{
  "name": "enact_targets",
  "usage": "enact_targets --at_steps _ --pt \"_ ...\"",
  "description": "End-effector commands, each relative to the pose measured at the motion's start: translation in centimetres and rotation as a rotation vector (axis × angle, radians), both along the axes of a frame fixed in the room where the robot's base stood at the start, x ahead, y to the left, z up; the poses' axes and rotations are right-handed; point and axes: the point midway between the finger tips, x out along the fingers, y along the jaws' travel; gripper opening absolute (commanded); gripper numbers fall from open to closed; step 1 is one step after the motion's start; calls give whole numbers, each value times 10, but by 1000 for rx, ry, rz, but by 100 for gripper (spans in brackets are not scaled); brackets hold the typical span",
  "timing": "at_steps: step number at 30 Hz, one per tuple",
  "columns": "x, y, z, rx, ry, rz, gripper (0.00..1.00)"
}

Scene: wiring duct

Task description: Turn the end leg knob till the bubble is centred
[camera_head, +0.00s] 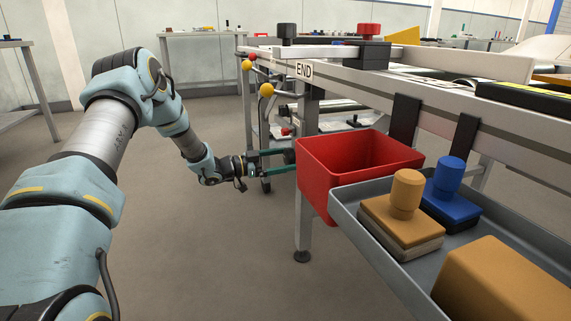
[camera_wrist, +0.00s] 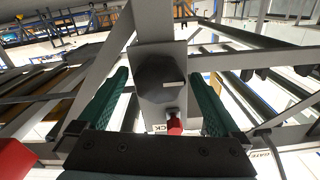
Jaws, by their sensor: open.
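The end leg knob (camera_wrist: 160,82) is black and many-sided with a pale mark, and sits on a grey bracket in the wrist view. My gripper (camera_wrist: 163,78) is open, with one green finger on each side of the knob; I cannot tell whether they touch it. A small red part (camera_wrist: 174,124) is just below the knob, beside a partly hidden label. In the head view my gripper (camera_head: 284,160) reaches the leg under the END sign (camera_head: 304,70), left of the red bin. I cannot make out the bubble in either view.
The red bin (camera_head: 320,178) and a grey tray (camera_head: 390,262) with stamp-like blocks hang on the bench side, close right of my gripper. Yellow balls (camera_head: 266,89) stick out above my gripper. The floor (camera_head: 215,270) left of the bench is clear.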

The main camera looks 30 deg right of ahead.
Motion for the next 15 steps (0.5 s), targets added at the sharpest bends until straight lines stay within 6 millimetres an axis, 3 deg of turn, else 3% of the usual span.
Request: enact_targets --at_steps 11,15 --pt "-1 -7 1 0 1 0 100" --pt "-1 -7 0 0 1 0 86"
